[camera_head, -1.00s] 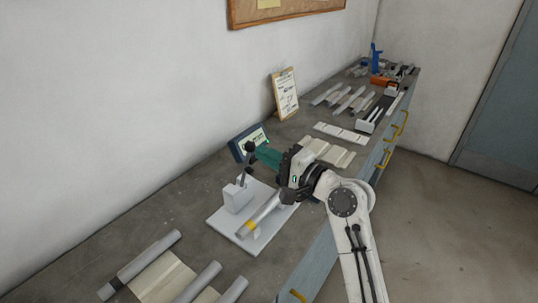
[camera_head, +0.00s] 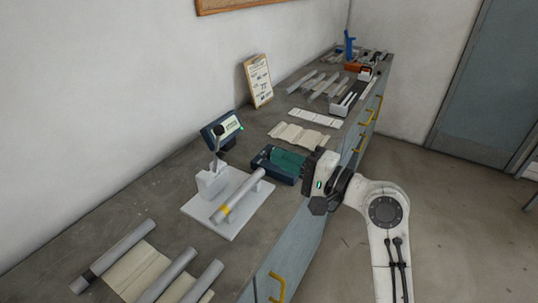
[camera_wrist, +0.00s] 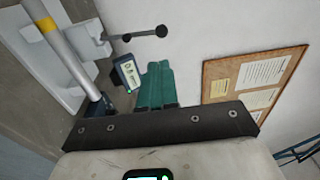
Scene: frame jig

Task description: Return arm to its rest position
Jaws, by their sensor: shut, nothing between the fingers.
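My gripper (camera_head: 284,158) with teal fingers is shut and empty. In the head view it is in front of a dark blue box (camera_head: 262,160) on the bench, right of the white jig plate (camera_head: 228,228). It looks apart from the jig. In the wrist view the teal fingers (camera_wrist: 155,86) are together, pointing at the wall. My white arm bends down at the right, beside the bench. A grey tube with a yellow band (camera_head: 244,190) lies on the jig plate beside the white clamp block (camera_head: 211,183) with a black-knobbed lever.
A small display (camera_head: 223,128) stands behind the jig. Several grey tubes (camera_head: 125,243) lie at the bench's near end, more parts at the far end. A clipboard (camera_head: 258,80) leans on the wall. Drawer handles (camera_head: 278,288) stick out in front. The floor right is open.

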